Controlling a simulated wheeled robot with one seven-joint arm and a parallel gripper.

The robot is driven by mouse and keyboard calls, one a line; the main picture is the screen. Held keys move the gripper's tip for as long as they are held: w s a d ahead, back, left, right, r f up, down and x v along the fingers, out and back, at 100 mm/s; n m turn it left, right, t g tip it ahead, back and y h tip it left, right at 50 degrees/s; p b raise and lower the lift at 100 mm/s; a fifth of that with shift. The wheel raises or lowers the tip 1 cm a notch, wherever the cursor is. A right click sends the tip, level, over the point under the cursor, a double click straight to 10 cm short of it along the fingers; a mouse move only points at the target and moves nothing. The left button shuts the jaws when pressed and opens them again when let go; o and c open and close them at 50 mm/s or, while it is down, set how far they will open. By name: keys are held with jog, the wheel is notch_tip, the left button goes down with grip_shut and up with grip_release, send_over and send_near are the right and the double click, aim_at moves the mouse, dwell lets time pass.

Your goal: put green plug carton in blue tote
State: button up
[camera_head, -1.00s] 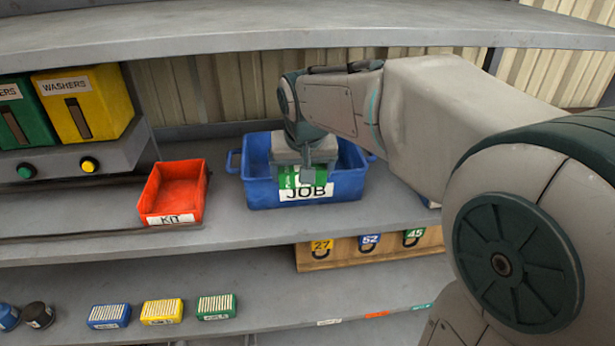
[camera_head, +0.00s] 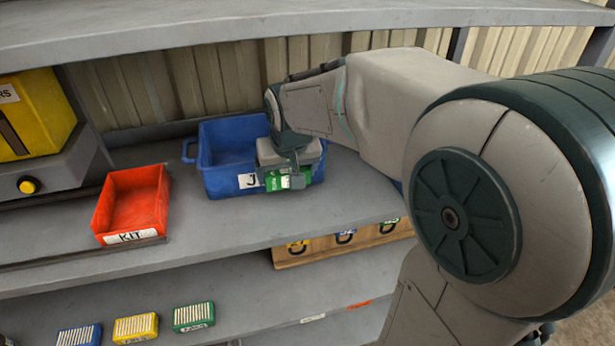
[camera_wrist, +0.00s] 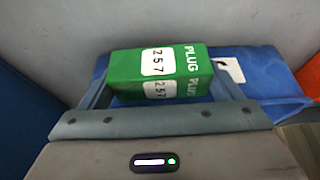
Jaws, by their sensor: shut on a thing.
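The green plug carton (camera_head: 277,181), marked PLUG 257, is held in my gripper (camera_head: 297,178). It shows large in the wrist view (camera_wrist: 135,65), between the two fingers. The blue tote (camera_head: 213,181) stands on the middle shelf, and also shows behind the carton in the wrist view (camera_wrist: 265,72). In the head view the carton and gripper overlap the tote's front right corner and hide part of its JOB label. The carton appears outside the front wall; its exact gap from the wall is unclear. My gripper hides the tote's right part.
A red KIT bin (camera_head: 134,205) stands left of the tote. A yellow washers box (camera_head: 38,118) is farther left. An upper shelf (camera_head: 250,25) hangs over my arm. Small blue, yellow and green cartons (camera_head: 193,316) lie on the lower shelf. Shelf right of the tote looks clear.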

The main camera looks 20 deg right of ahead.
aim_at(308, 189)
jog(key=d+f, duration=0.2)
jog(key=d, duration=0.1)
jog(key=d+f, duration=0.1)
jog(key=d, duration=0.1)
jog(key=shift+f+p, duration=0.15)
jog(key=shift+p, duration=0.15)
jog(key=shift+f, duration=0.15)
jog(key=shift+f+b, duration=0.3)
jog(key=shift+b, duration=0.1)
jog(key=o, duration=0.9)
jog(key=shift+r, duration=0.15)
